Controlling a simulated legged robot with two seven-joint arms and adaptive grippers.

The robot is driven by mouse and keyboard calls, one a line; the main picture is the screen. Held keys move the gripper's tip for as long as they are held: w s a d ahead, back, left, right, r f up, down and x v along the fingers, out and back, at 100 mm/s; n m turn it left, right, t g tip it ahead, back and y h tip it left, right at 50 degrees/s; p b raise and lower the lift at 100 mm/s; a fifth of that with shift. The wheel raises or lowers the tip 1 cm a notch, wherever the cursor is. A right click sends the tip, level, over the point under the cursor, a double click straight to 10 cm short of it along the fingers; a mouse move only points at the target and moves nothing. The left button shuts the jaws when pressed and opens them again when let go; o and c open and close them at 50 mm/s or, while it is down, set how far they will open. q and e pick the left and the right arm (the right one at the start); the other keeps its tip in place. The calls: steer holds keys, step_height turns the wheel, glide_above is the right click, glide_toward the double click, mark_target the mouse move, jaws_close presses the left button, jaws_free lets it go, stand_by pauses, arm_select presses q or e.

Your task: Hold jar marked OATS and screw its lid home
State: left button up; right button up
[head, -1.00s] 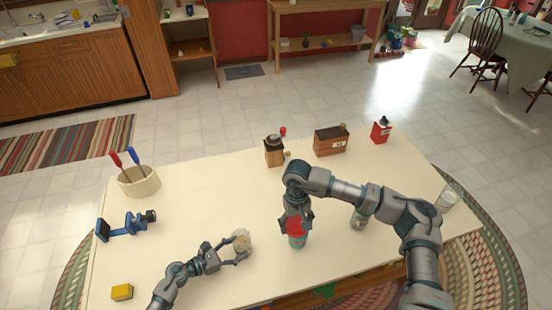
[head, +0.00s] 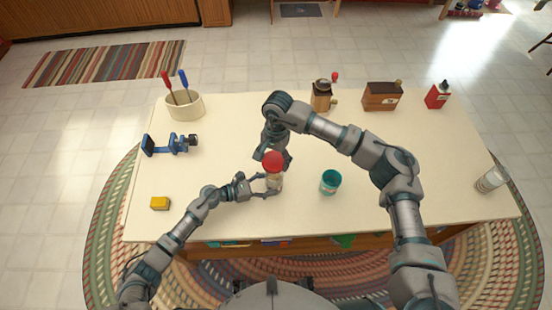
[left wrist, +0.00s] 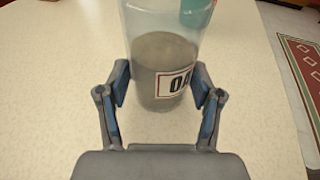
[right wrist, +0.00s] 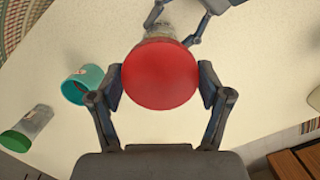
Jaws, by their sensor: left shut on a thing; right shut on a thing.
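The clear jar marked OATS (left wrist: 165,75) stands upright on the table, part filled with grey-brown contents; its label shows only "OA" in the left wrist view. In the head view the jar (head: 275,183) is at the table's front middle. My left gripper (head: 266,188) is shut on the jar from the left side. My right gripper (head: 273,155) is shut on the red lid (right wrist: 160,75), at the top of the jar. The lid (head: 273,162) hides the jar's mouth, so I cannot tell whether it touches the rim or has engaged its thread.
An open teal container (head: 331,182) stands just right of the jar. A glass jar (head: 490,181) is at the right edge. A blue clamp-like tool (head: 170,144), yellow block (head: 160,203) and crock (head: 186,107) are left.

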mark_target(274, 169)
steer(key=shift+f, duration=2.3)
steer(key=shift+s+f, duration=0.1)
steer(key=shift+f, duration=0.5)
stand_by(0.8)
steer(key=o, duration=0.8)
steer(key=shift+r, duration=0.1)
steer(key=shift+r, duration=3.45)
steer(key=shift+c, duration=0.3)
